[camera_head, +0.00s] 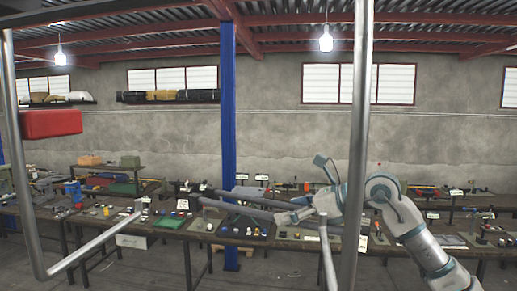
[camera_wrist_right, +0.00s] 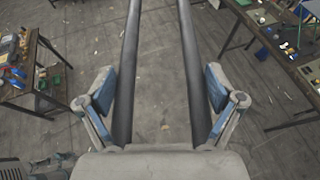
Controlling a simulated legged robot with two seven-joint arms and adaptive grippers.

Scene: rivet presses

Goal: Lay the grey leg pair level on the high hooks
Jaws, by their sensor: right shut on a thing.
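The grey leg pair (camera_head: 240,204) is two long dark tubes side by side. In the head view they reach left and slightly up from my right gripper (camera_head: 297,215). In the right wrist view the tubes (camera_wrist_right: 195,80) run away between the blue-padded fingers of my right gripper (camera_wrist_right: 160,95), which press on their outer sides. Two bent steel rods that look like the hooks stand in front: the left hook (camera_head: 95,243) has an upturned arm, and the right hook (camera_head: 357,130) passes in front of my right arm. The legs appear apart from both hooks. My left gripper is not in view.
Long work tables (camera_head: 170,222) with many small parts and tools stand behind. A blue post (camera_head: 228,130) rises behind the legs. A red box (camera_head: 50,124) is at upper left. In the wrist view, bare floor (camera_wrist_right: 155,100) shows below the tubes, with tables on both sides.

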